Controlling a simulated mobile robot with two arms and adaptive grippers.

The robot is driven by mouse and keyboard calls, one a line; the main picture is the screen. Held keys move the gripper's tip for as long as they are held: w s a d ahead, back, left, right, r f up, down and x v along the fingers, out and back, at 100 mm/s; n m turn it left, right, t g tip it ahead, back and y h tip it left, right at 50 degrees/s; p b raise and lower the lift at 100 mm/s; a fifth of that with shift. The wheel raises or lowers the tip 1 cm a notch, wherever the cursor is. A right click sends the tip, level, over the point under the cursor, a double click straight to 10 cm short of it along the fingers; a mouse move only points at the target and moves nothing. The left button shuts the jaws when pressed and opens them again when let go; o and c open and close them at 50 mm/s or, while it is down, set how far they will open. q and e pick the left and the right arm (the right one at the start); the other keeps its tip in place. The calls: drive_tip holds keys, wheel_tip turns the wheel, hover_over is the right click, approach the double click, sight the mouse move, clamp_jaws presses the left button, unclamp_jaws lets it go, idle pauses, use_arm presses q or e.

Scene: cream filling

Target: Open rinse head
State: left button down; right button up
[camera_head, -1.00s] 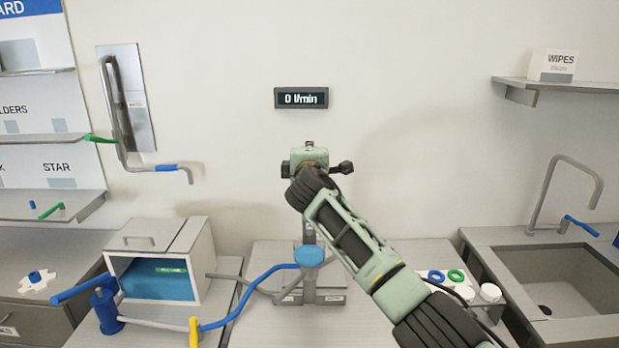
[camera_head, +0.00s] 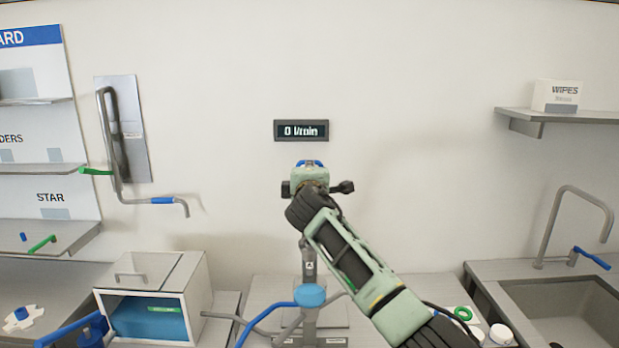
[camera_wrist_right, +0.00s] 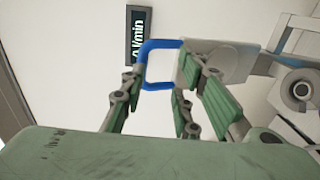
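In the head view my right arm reaches from the lower right to the middle, with its gripper (camera_head: 309,178) in front of the central stand, below the wall display. A blue handle (camera_head: 309,163) shows just above the gripper. In the right wrist view this blue U-shaped handle (camera_wrist_right: 158,46) joins a grey head (camera_wrist_right: 220,58), which I take for the rinse head. My right gripper's fingers (camera_wrist_right: 160,95) are spread, with part of the handle in the gap between them. I cannot tell whether a finger touches it. My left gripper is not in view.
The wall display (camera_head: 301,130) sits above the gripper. A stand with a blue cap (camera_head: 310,295) is below it. A box with a blue inside (camera_head: 150,310) and piping stand at left, a sink (camera_head: 570,310) at right. The wall area right of the display is clear.

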drive_tip(key=s+r, duration=0.1)
drive_tip(key=s, duration=1.1)
drive_tip(key=shift+s+r, duration=0.2)
drive_tip(key=shift+s, duration=0.1)
drive_tip(key=shift+c, duration=0.4)
